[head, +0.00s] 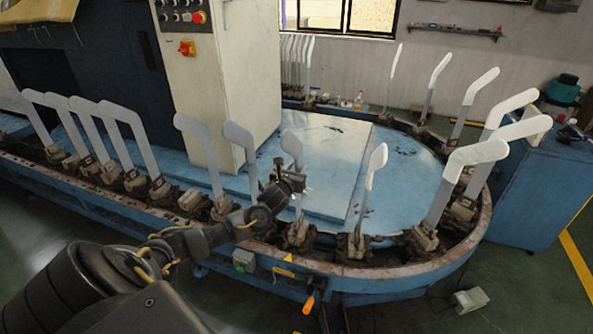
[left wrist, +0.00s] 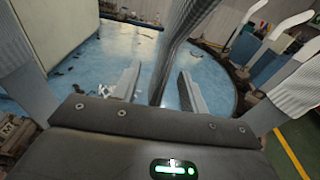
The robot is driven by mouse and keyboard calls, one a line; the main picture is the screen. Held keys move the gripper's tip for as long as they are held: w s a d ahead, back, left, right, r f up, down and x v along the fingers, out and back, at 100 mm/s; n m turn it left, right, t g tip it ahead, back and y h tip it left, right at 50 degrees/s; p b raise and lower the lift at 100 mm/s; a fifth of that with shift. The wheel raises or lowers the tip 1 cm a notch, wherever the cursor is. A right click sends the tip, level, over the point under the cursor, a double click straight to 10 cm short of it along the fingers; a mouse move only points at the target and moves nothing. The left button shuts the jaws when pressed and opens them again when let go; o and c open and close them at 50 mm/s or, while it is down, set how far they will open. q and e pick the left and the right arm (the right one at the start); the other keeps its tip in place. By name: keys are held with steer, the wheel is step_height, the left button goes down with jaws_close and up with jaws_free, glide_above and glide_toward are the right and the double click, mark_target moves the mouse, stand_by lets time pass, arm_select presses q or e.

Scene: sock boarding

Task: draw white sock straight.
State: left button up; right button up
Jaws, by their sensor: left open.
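A white sock (head: 292,146) covers the top of a flat upright leg form on the oval conveyor. In the left wrist view, the ribbed sock (left wrist: 192,22) shows at the top, and the darker narrow form (left wrist: 167,75) runs down below it. My left gripper (head: 290,183) is at this form, below the bent toe part. In the left wrist view, my left gripper (left wrist: 160,78) is open, with one finger on each side of the form and gaps between. The sock's lower edge is hard to make out. My right gripper is not in view.
Similar pale forms stand close on both sides, including one at left (head: 240,136) and one at right (head: 376,165). The conveyor's rusty rim (head: 330,260) runs in front. A blue plate (head: 335,150) lies inside the loop. A control cabinet (head: 215,85) stands behind.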

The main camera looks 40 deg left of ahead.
arm_select(q)
steer(key=shift+s+d+r+p, duration=0.15)
steer(key=shift+s+p, duration=0.2)
steer(key=shift+p, duration=0.1)
steer(key=f+p+v, duration=0.1)
steer(key=p+v, duration=0.4)
steer(key=v, duration=0.3)
steer(key=shift+s, duration=0.15)
steer(key=shift+f, duration=0.15)
